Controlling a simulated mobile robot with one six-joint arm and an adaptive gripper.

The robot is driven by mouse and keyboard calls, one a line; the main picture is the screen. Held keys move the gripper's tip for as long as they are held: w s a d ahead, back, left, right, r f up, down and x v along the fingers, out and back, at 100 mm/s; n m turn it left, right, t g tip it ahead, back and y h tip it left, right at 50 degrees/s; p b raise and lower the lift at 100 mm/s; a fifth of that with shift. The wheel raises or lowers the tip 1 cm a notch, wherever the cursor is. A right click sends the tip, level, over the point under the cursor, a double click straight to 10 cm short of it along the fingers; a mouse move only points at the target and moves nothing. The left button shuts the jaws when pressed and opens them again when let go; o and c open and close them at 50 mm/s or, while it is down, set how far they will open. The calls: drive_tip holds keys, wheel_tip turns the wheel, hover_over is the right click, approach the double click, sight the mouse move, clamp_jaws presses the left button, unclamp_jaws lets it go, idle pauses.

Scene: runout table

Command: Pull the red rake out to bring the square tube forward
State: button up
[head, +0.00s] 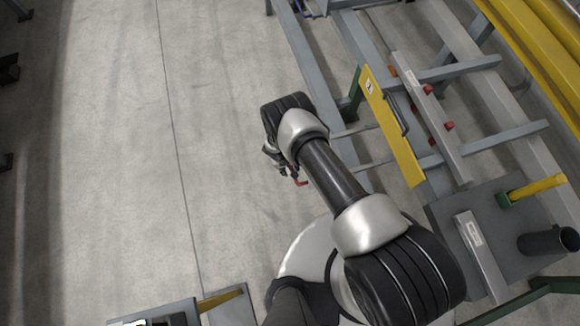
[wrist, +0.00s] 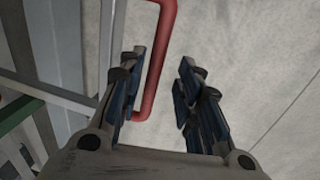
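A red bent bar, the handle of the rake (wrist: 158,65), runs between the two fingers of my gripper (wrist: 163,60) in the wrist view. It lies nearer the left finger, with a clear gap to the right finger. My gripper is open. In the head view, my gripper (head: 280,165) is mostly hidden under my wrist, and a small red end of the handle (head: 302,182) shows beside it. A long grey square tube (head: 416,88) with a white label lies on the rack at the right.
A yellow plate (head: 391,125) stands left of the tube. Grey rack beams (head: 505,137) cross beneath the tube. A dark table with a shorter tube (head: 482,260) and a black cylinder (head: 547,241) is at lower right. The concrete floor (head: 110,150) on the left is clear.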

wheel_tip(320, 180, up, 12)
drive_tip(key=a, duration=0.2)
drive_tip(key=shift+s, duration=0.4)
drive_tip(key=shift+f, duration=0.1)
idle(0.4)
